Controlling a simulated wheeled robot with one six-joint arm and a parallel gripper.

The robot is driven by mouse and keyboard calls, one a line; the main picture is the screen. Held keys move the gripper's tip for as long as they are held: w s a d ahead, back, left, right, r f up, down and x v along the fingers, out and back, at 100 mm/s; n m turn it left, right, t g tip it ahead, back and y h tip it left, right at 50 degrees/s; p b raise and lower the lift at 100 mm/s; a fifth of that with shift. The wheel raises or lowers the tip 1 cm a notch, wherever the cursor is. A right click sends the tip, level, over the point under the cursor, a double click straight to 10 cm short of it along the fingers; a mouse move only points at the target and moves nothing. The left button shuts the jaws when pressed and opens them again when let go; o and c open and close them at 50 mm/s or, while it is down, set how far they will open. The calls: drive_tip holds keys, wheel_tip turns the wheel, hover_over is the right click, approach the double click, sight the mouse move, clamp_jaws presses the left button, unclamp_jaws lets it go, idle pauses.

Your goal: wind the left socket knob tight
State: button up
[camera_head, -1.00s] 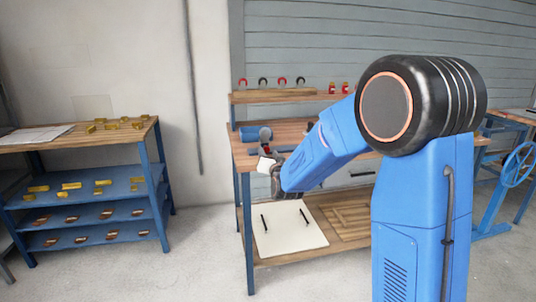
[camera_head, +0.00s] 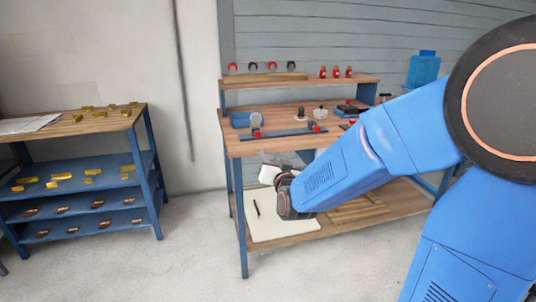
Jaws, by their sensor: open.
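A blue bar fixture (camera_head: 287,133) lies along the front of the bench top. At its left end stands the left socket, a grey round piece (camera_head: 256,120) with a small red knob (camera_head: 257,134) low on it. A second red knob (camera_head: 313,126) sits at the right end. My gripper (camera_head: 268,174) is open, below the bench-top edge and in front of the bench, apart from the left knob. Its fingers are small and partly hidden by my dark wrist. I cannot tell how tight the left knob is.
The wooden bench (camera_head: 240,146) has a raised shelf (camera_head: 300,82) with red and dark rings and several red bottles. A white board (camera_head: 270,228) lies on its lower shelf. A blue rack (camera_head: 75,165) stands left, with free floor between.

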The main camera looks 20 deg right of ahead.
drive_tip(key=shift+s, duration=0.2)
drive_tip(key=n, duration=0.6)
approach(258, 135)
drive_tip(key=w, duration=0.7)
drive_tip(key=shift+w, duration=0.4)
drive_tip(key=shift+c, duration=0.6)
clamp_jaws()
